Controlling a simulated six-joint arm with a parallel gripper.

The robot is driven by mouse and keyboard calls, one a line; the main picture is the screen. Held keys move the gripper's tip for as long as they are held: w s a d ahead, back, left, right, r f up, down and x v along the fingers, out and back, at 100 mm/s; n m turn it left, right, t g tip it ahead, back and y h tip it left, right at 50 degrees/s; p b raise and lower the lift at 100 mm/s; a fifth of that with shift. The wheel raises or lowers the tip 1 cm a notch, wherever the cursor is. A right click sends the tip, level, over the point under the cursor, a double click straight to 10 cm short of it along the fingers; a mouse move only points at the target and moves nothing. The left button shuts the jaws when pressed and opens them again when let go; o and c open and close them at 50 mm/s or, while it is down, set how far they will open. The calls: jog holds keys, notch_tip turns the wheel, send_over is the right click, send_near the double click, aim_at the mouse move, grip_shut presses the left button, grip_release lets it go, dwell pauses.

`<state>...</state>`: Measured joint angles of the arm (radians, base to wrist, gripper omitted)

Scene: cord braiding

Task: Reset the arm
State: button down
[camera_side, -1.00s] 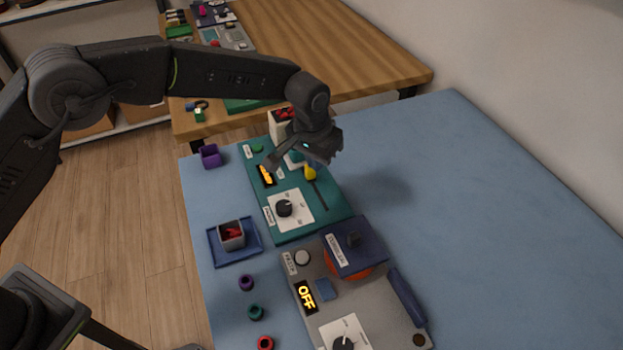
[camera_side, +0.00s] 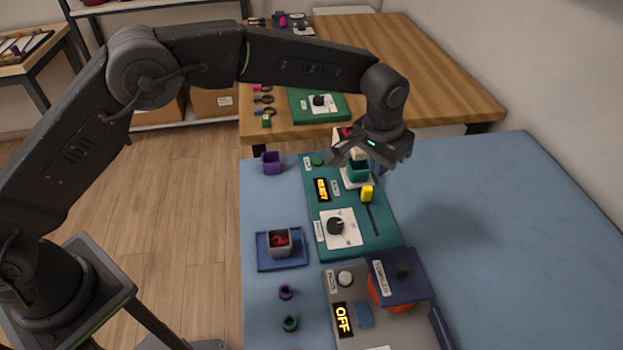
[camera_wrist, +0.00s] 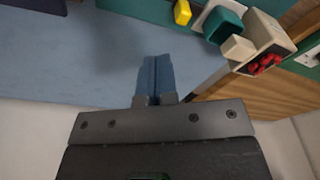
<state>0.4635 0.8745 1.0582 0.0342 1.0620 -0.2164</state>
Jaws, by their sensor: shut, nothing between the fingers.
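My gripper (camera_side: 378,167) hangs above the far end of the teal panel (camera_side: 380,236), over its right side. Its blue fingers are pressed together with nothing between them, as the wrist view (camera_wrist: 153,60) shows. Beside and below it in the side view are a teal cup (camera_side: 357,173) on a white base and a yellow slider knob (camera_side: 367,193). The wrist view shows the yellow knob (camera_wrist: 182,12), the teal cup (camera_wrist: 226,24) and a cream block (camera_wrist: 238,47) ahead, apart from the fingers.
A white box with red parts (camera_wrist: 272,45) stands beyond the cup. A grey panel (camera_side: 388,325) showing OFF lies nearer. At left are a purple cup (camera_side: 271,161), a blue tray (camera_side: 270,266) and small rings. The blue table's right side (camera_side: 510,240) is clear.

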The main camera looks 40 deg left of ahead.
jog(key=s+a+r+n+t, duration=0.1)
jog(key=s+a+r, duration=0.4)
jog(key=a+r, duration=0.3)
jog(key=s+a+r+t, duration=0.1)
jog(key=s+a+r, duration=0.4)
jog(key=a+r, duration=0.25)
jog(key=s+a+n+t, duration=0.1)
jog(key=s+a, duration=0.4)
jog(key=s, duration=0.5)
jog(key=s+a+n, duration=0.1)
jog(key=s+a, duration=0.4)
jog(key=s, duration=0.6)
jog(key=shift+a+f+t, duration=0.15)
jog(key=shift+f+t, duration=0.25)
